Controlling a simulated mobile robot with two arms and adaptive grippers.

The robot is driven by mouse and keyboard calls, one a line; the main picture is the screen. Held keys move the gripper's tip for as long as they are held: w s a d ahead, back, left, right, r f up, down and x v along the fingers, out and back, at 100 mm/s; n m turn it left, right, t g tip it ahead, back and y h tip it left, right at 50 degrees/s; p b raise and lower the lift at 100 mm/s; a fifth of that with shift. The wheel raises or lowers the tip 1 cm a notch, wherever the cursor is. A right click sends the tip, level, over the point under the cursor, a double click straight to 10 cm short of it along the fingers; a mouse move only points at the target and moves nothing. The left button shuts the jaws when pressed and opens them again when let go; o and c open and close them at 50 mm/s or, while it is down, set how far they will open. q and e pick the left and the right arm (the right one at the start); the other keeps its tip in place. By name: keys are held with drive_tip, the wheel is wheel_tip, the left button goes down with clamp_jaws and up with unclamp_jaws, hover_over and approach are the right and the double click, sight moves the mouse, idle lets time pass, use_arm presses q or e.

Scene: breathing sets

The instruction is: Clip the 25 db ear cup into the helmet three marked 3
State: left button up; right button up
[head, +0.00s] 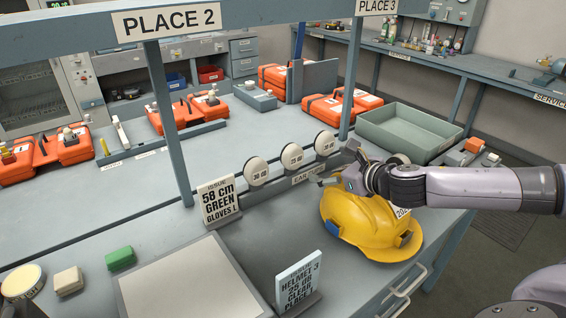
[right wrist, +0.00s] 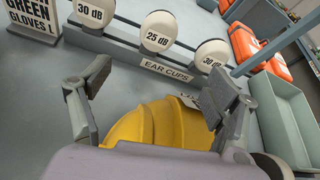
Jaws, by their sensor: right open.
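Three cream ear cups stand in a row on a rack labelled EAR CUPS. In the right wrist view the middle one reads 25 dB (right wrist: 158,31), between two 30 dB cups (right wrist: 93,10) (right wrist: 211,54). The middle cup also shows in the head view (head: 292,157). The yellow helmet (head: 365,222) sits on the bench in front of the rack, with a blue patch and a partly hidden label; its number is unclear. It also shows in the right wrist view (right wrist: 150,125). My right gripper (head: 335,165) is open and empty above the helmet, apart from the cups. My left gripper is out of view.
A card reading HELMET 3, 25 dB (head: 298,282) stands in front. Another card (head: 218,202) stands left of the rack. Posts (head: 168,125) hold the PLACE signs. A green-grey tray (head: 388,148) lies right. A grey mat (head: 175,285) and a green block (head: 120,258) lie left.

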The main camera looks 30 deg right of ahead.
drive_tip(key=p, duration=0.1)
approach(296, 158)
drive_tip(key=x, duration=0.4)
drive_tip(key=shift+w+d+p, duration=0.25)
drive_tip(key=shift+d+p, duration=0.05)
drive_tip(key=shift+p, duration=0.05)
drive_tip(key=shift+w+f, duration=0.3)
drive_tip(key=shift+w, duration=0.35)
drive_tip(key=x, duration=0.4)
drive_tip(key=shift+w+a+f, duration=0.25)
drive_tip(key=shift+w+f, duration=0.05)
drive_tip(key=shift+w, duration=0.05)
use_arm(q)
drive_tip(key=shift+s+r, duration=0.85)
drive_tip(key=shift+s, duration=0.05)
use_arm(e)
drive_tip(key=shift+s, duration=0.1)
drive_tip(key=shift+c, duration=0.4)
drive_tip(key=c, duration=1.2)
